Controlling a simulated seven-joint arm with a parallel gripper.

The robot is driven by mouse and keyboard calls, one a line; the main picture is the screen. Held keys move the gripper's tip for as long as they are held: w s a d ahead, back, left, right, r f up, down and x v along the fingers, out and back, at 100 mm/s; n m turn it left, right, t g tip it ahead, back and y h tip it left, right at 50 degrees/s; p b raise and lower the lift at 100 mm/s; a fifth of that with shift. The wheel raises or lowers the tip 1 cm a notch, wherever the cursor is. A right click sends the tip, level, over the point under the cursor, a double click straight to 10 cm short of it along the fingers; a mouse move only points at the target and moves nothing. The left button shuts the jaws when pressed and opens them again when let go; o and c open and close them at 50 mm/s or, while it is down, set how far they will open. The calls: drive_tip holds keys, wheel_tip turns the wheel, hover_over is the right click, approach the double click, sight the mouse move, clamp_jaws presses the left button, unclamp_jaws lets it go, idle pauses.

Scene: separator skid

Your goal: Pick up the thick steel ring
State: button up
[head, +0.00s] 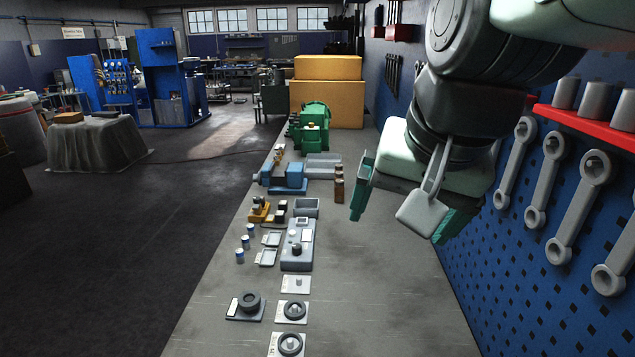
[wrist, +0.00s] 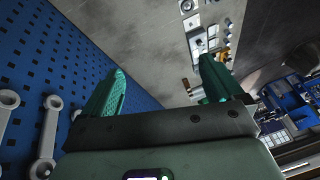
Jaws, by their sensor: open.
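Three rings lie near the front of the bench in the head view. One dark, tall-looking ring (head: 249,300) sits on a dark plate with a white label. Two flatter grey rings (head: 294,311) (head: 290,344) lie on white cards to its right. I cannot tell for sure which is the thick steel ring; the dark one looks thickest. My gripper (head: 408,205) hangs above the right side of the bench, well apart from the rings. Its green fingers are spread with nothing between them, as the wrist view also shows (wrist: 163,82).
The grey bench (head: 390,300) is clear at right. A grey device (head: 298,245), small trays, blue-white cans (head: 245,242), a blue vise (head: 285,177) and a green machine (head: 312,125) stand along its left. A blue pegboard (head: 560,225) with wrenches (head: 575,208) rises close at right.

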drive_tip(key=w+a+f+m+g+y, duration=0.1)
drive_tip(key=w+a+f+m, duration=0.15)
drive_tip(key=w, duration=0.25)
drive_tip(key=w+a+f+m, duration=0.1)
drive_tip(key=w+a+m, duration=0.1)
drive_tip(key=w+a, duration=0.3)
drive_tip(key=m+g+y, duration=0.2)
drive_tip(key=m+g, duration=0.2)
drive_tip(key=m, duration=0.8)
hover_over(249, 299)
drive_tip(key=d, duration=0.4)
wheel_tip(249, 299, down, 32)
drive_tip(key=shift+n+t, duration=0.25)
drive_tip(key=shift+t, duration=0.05)
drive_tip(key=shift+a+x, duration=0.15)
drive_tip(key=shift+x, duration=1.45)
drive_tip(key=shift+a+x, duration=0.2)
drive_tip(key=shift+x, duration=1.45)
drive_tip(key=shift+r, duration=0.15)
drive_tip(key=shift+c, duration=0.4)
